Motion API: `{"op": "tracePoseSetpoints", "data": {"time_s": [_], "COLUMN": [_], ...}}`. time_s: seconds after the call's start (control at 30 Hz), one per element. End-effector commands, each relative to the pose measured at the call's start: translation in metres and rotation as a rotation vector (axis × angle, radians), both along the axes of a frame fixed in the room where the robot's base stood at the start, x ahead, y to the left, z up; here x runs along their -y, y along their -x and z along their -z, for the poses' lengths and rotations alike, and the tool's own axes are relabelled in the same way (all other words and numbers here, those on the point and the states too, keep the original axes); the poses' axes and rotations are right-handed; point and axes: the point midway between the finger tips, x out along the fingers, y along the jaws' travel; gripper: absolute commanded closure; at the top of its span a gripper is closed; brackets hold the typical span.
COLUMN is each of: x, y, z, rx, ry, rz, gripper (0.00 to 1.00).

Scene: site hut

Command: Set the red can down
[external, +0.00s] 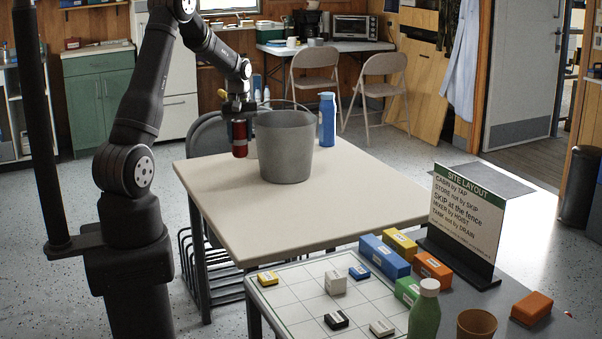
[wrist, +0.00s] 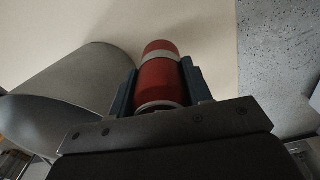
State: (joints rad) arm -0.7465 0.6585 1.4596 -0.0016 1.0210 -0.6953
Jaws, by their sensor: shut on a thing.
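The red can (external: 240,139) with a pale band is held upright in my gripper (external: 238,118), just left of the grey bucket (external: 285,145) on the beige table (external: 300,218). In the wrist view the red can (wrist: 159,75) sits between the two dark fingers of my gripper (wrist: 160,88), which are shut on it. The bucket (wrist: 70,80) is to the left there, close beside the gripper. I cannot tell whether the can's base touches the tabletop or hangs a little above it.
A blue bottle (external: 327,119) stands behind the bucket to the right. The table's front and right are bare. A second table in front holds a gridded board (external: 300,290), small blocks, a SITE LAYOUT sign (external: 463,215), a green bottle (external: 425,310) and a brown cup (external: 477,325).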

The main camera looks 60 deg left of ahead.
Motion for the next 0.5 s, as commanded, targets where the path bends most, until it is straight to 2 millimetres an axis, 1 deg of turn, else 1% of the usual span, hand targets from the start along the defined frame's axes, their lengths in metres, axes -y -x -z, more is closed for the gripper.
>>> {"op": "tracePoseSetpoints", "data": {"time_s": [0.07,0.17,0.4,0.5], "x": [0.001,-0.012,-0.063,-0.082], "y": [0.003,0.009,0.028,0.035], "z": [0.003,0.012,0.045,0.057], "rx": [-0.001,-0.001,-0.001,-0.001], "ry": [0.001,0.001,0.002,0.001], "rz": [0.002,0.000,0.000,0.001], "gripper": [0.76,0.76,0.76,0.76]}}
